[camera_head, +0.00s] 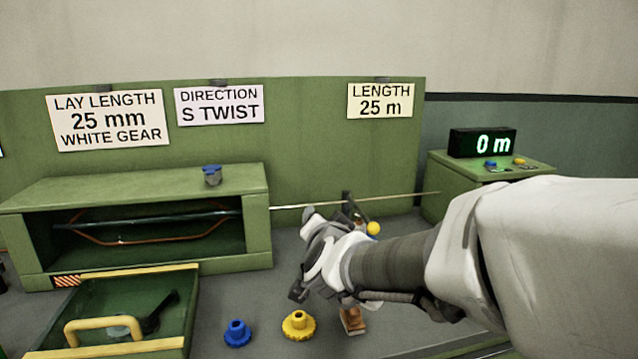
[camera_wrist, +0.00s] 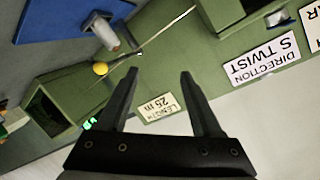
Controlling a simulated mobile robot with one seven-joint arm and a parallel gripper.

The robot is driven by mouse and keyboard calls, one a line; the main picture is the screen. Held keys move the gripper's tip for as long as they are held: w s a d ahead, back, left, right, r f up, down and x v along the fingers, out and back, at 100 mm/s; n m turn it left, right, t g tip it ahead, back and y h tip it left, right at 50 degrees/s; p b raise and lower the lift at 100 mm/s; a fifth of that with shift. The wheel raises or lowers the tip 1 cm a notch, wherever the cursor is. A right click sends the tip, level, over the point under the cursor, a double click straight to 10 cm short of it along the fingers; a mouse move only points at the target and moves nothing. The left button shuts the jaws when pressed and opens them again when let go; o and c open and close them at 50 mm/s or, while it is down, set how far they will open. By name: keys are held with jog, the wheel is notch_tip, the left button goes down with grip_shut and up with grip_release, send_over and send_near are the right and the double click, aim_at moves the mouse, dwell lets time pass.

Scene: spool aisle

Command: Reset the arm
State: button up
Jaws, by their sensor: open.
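My arm reaches in from the right in the head view, and my gripper (camera_head: 325,245) hangs over the grey bench top in front of the green machine. In the wrist view my gripper (camera_wrist: 158,88) has its two dark fingers spread apart with nothing between them. The wrist picture is upside down, with the length sign (camera_wrist: 160,107) and the direction sign (camera_wrist: 264,60) behind the fingers. A yellow ball knob (camera_wrist: 100,69) shows beyond the left finger; in the head view the knob (camera_head: 373,228) is just right of my wrist.
A blue gear (camera_head: 237,333) and a yellow gear (camera_head: 299,325) lie on the bench. A green tray with a yellow handle (camera_head: 104,325) is at front left. A green housing (camera_head: 257,217) holds a rod. A control box (camera_head: 545,172) with a 0 m display (camera_head: 482,142) stands right.

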jog(key=s+d+f+n+g, duration=0.2)
jog(key=s+d+g, duration=0.15)
jog(key=s, duration=0.55)
jog(key=s+d+f+n+g+h, duration=0.1)
jog(key=s+d+f+n+g, duration=0.3)
jog(key=s, duration=0.5)
jog(key=s+d+f+n+g, duration=0.1)
jog(key=s+d+g, duration=0.1)
jog(key=s+d, duration=0.55)
notch_tip(320, 180, up, 18)
jog(key=s+a+p, duration=0.1)
jog(key=a+p, duration=0.1)
jog(key=p, duration=1.6)
jog(key=shift+f, duration=0.2)
jog(key=shift+s, duration=0.1)
